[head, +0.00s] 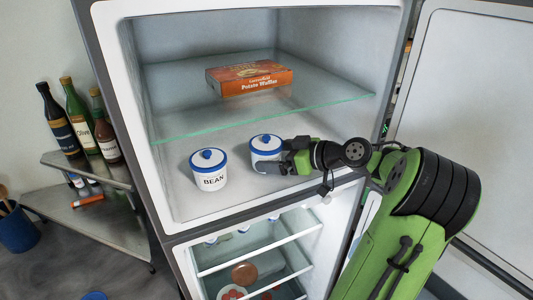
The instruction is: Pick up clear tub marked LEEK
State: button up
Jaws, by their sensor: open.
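Two whitish tubs with blue lids stand on the floor of the upper fridge compartment. The left tub (209,175) is marked BEAN. The right tub (265,146) stands a little farther back; its label is hidden or unreadable from here, so I cannot tell whether it says LEEK. My gripper (268,163) reaches in from the right, its open fingers at the lower right front of this tub. It overlaps the tub in the picture; I cannot tell whether the fingers touch or straddle it.
A glass shelf (180,123) with an orange waffle box (249,78) lies above the tubs. The open fridge door (470,130) is at the right. Bottles (77,115) stand on a side shelf at the left. The compartment floor left of BEAN is narrow but clear.

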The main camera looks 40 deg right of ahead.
jog(key=shift+x, duration=0.75)
jog(key=shift+w+d+f, duration=0.1)
jog(key=shift+w+d, duration=0.05)
jog(key=shift+w, duration=0.3)
jog(key=shift+s, duration=0.2)
jog(key=shift+c, duration=1.3)
jog(key=c, duration=0.8)
